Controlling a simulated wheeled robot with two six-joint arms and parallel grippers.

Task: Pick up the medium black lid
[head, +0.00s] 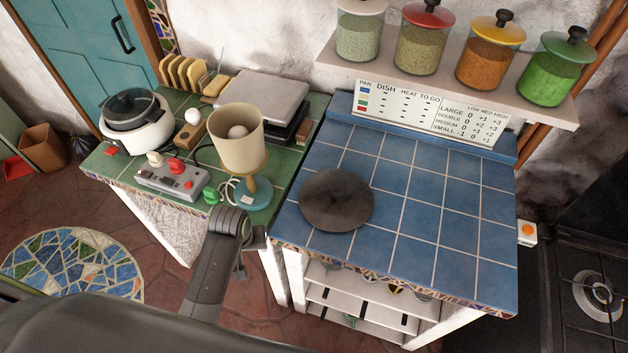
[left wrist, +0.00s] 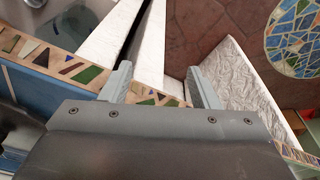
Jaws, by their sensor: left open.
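A flat, dark round disc (head: 337,200) lies on the blue tiled counter (head: 420,225), near its left side. It has no visible knob, and I cannot tell for sure that it is the medium black lid. My left gripper (head: 252,254) is at the front edge between the green and blue counters, left of the disc and apart from it. In the left wrist view the left gripper (left wrist: 162,88) is open and empty, with the mosaic edge of the counter between and beyond its fingers. The disc is not seen in that view. My right gripper is not in view.
On the green counter stand a beige cup-shaped vessel (head: 237,140), a control box (head: 172,180) and a white cooker (head: 136,122) with a dark lid. Jars stand on a shelf (head: 450,75) above. Open shelves (head: 360,300) hold small items below. The blue counter's right side is clear.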

